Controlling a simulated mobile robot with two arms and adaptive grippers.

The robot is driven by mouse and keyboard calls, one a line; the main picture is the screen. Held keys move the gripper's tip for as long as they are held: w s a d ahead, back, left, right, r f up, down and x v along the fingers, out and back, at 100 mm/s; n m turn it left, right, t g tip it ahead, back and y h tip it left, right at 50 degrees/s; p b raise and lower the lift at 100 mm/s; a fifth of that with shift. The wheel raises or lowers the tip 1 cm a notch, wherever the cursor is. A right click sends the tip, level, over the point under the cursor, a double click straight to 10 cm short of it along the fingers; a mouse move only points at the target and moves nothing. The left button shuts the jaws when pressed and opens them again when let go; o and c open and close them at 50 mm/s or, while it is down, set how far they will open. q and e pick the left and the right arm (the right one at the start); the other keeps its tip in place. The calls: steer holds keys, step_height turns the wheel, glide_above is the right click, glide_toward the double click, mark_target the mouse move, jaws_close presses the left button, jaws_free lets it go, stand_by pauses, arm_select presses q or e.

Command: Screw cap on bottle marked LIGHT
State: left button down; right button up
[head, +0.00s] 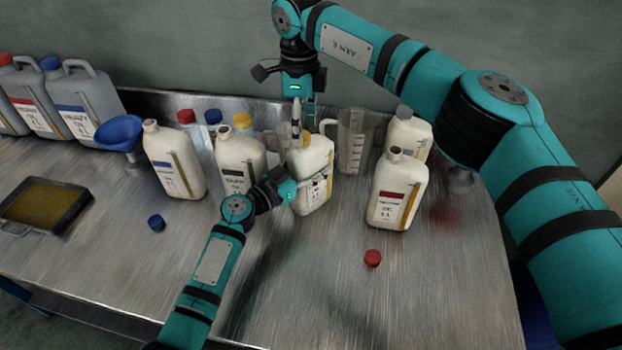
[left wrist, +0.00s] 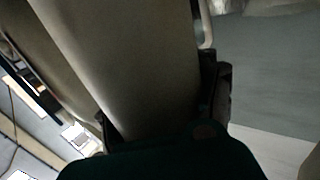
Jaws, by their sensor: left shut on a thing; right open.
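A cream bottle (head: 314,188) stands upright on the metal table, mid-picture in the head view. My left gripper (head: 300,190) is shut around its body, low on the near side. The bottle's pale wall fills the middle of the left wrist view (left wrist: 130,55). Its label is mostly hidden, so I cannot read LIGHT. A yellow-orange cap (head: 313,137) shows at the bottle's top; I cannot tell whether it is seated. My right gripper (head: 304,123) points down just above the bottle's top, open, its fingers close to the cap.
Close left stand a dark-label bottle (head: 240,165) and a blue-label bottle (head: 174,163). A red-label bottle (head: 397,192) stands right, a measuring jug (head: 351,142) behind. A blue cap (head: 156,222) and red cap (head: 372,258) lie loose. A blue funnel (head: 118,132) and tray (head: 72,215) are left.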

steer(key=shift+f, duration=1)
jaws_close()
steer(key=shift+o, duration=0.5)
jaws_free()
